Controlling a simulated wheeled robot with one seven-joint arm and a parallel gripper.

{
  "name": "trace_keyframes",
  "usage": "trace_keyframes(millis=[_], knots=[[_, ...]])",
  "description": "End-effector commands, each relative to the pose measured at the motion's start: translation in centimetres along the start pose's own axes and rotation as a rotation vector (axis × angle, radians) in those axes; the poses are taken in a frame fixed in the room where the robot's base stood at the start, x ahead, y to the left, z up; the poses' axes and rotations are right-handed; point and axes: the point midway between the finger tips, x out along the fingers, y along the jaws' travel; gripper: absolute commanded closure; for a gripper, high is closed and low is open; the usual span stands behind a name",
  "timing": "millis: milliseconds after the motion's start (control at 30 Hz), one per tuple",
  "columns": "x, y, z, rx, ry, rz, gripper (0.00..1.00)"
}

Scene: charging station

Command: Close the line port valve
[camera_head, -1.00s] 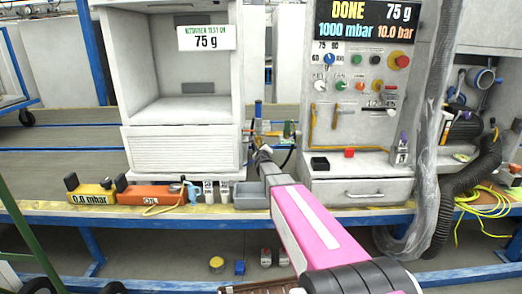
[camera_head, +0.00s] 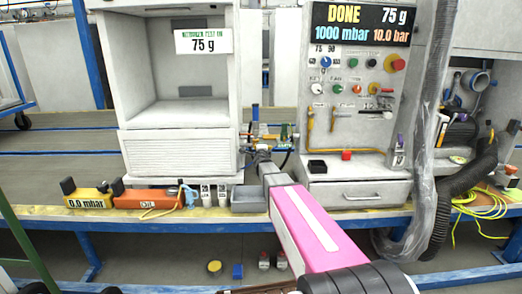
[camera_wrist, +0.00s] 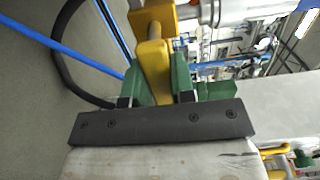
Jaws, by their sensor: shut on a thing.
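In the wrist view my gripper (camera_wrist: 156,88) is shut on a yellow valve handle (camera_wrist: 153,62), which lies between its two green fingers. The handle runs up to a yellow valve part and a pale metal fitting at the top. I take this to be the line port valve; no label on it is readable. In the head view my pink arm link reaches into the gap between the white cabinet and the control panel. The fingers and the held handle are too small and covered to make out there.
The control panel display (camera_head: 362,24) reads DONE, 75 g, 1000 mbar, 10.0 bar. The open white cabinet (camera_head: 180,165) stands left of my arm. A grey tray (camera_head: 247,199) sits on the bench beside it. Another yellow handle (camera_wrist: 275,151) shows at lower right in the wrist view.

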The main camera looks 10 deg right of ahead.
Motion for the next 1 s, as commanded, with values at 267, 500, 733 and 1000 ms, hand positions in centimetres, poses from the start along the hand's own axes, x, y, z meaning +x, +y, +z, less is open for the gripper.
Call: trace_keyframes(millis=[267,500,733,1000], knots=[[-0.15,-0.03,0.06,-0.052,-0.002,0.003,1.00],[-0.16,-0.04,0.06,-0.061,-0.003,0.003,1.00],[-0.16,-0.06,0.07,-0.060,-0.003,0.002,0.51],[-0.09,-0.10,0.03,-0.055,-0.001,0.001,0.51]])
